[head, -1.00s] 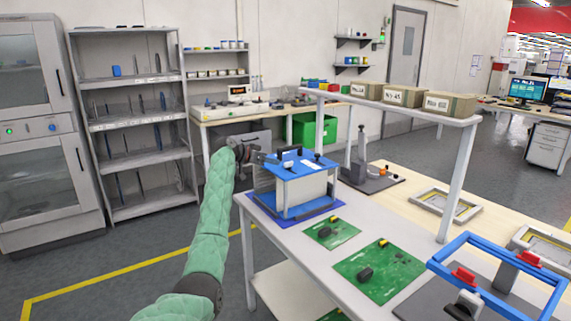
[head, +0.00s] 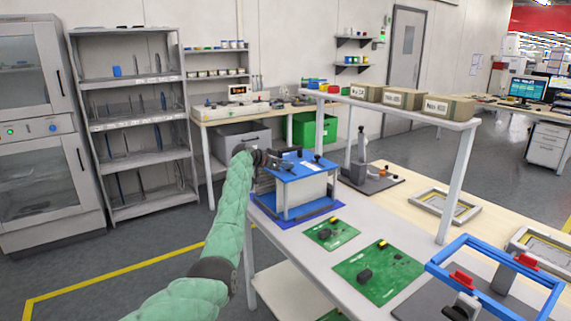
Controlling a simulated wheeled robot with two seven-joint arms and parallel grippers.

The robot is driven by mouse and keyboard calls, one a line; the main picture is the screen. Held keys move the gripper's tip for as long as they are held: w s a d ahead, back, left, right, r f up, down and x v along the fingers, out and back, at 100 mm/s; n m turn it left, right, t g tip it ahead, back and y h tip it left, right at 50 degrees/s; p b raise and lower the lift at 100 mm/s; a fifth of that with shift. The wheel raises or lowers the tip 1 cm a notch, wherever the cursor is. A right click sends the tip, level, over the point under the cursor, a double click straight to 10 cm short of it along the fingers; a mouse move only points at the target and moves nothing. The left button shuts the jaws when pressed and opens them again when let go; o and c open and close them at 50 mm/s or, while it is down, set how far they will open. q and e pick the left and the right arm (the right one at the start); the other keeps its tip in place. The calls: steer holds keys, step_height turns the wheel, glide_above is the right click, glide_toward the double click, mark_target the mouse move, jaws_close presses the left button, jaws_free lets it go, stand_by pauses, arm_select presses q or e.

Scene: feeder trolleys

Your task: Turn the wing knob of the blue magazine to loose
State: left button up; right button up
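The blue magazine (head: 309,175) stands upright on a blue mat at the far left end of the grey table. It has a blue top plate with a white label and pale side walls. A small dark knob (head: 318,157) stands at the top plate's back right. My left gripper (head: 287,163) is over the left part of the top plate, where its dark fingers hide the surface. I cannot make out the wing knob or its setting there, nor whether the fingers touch anything or are open. My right gripper is out of view.
Green circuit boards (head: 378,272) lie on the table in front of the magazine. A blue frame fixture (head: 535,290) with red clamps is at the right. A raised shelf (head: 455,123) with cardboard boxes stands behind. A dark-based stand (head: 372,180) is right of the magazine.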

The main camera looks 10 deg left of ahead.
arm_select(q)
steer(key=shift+w+d+f, duration=0.1)
steer(key=shift+w+d, duration=0.05)
steer(key=shift+d, duration=0.05)
jaws_close()
